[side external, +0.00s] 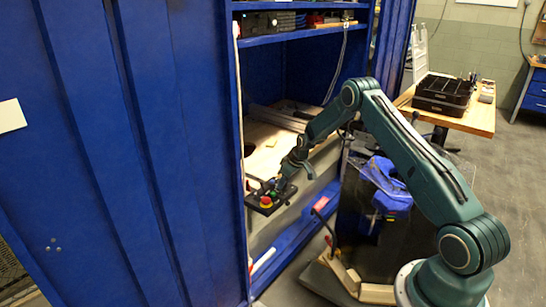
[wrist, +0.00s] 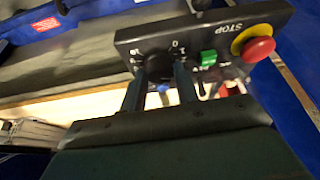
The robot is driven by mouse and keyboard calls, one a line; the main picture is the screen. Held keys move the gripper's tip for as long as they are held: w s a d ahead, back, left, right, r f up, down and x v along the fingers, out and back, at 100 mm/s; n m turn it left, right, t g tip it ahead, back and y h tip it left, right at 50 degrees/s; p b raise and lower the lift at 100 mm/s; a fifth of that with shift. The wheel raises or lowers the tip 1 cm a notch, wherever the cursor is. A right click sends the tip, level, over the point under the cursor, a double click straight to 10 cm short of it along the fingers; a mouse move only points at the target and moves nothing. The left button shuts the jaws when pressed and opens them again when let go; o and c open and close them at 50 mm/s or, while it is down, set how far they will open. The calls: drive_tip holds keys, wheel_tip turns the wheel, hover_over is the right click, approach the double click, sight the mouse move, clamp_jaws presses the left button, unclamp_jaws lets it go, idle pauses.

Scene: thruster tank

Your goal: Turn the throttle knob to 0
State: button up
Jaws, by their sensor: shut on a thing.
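The black control panel (wrist: 215,30) fills the upper middle of the wrist view. It also shows in the side view (side external: 262,209), at the front of the blue cabinet. The dark throttle knob (wrist: 159,67) sits on the panel's left part, with white marks around it. A "0" mark shows above and right of the knob. My gripper (wrist: 160,82) has one finger on each side of the knob and is shut on it. Its fingers partly hide the knob, and I cannot read where it points. In the side view my gripper (side external: 282,187) is at the panel.
The blue cabinet (side external: 150,150) wall stands left of the panel. A wooden board (side external: 268,150) lies inside, behind the panel.

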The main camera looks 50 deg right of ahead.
drive_tip(key=n+y, duration=0.1)
drive_tip(key=n, duration=0.2)
drive_tip(key=n+g+y, duration=0.1)
drive_tip(key=n, duration=0.2)
drive_tip(key=shift+d+n, duration=0.2)
drive_tip(key=shift+n, duration=0.1)
drive_tip(key=n, duration=0.2)
drive_tip(key=n+g+y, duration=0.1)
drive_tip(key=n, duration=0.1)
drive_tip(key=shift+w+d+n+y, duration=0.1)
drive_tip(key=shift+n+y, duration=0.2)
drive_tip(key=shift+n, duration=0.1)
drive_tip(key=shift+n+g, duration=0.5)
drive_tip(key=shift+n, duration=0.4)
drive_tip(key=o, duration=1)
drive_tip(key=shift+c, duration=0.2)
drive_tip(key=shift+w, duration=0.1)
drive_tip(key=shift+m+t, duration=0.4)
drive_tip(key=shift+m, duration=0.4)
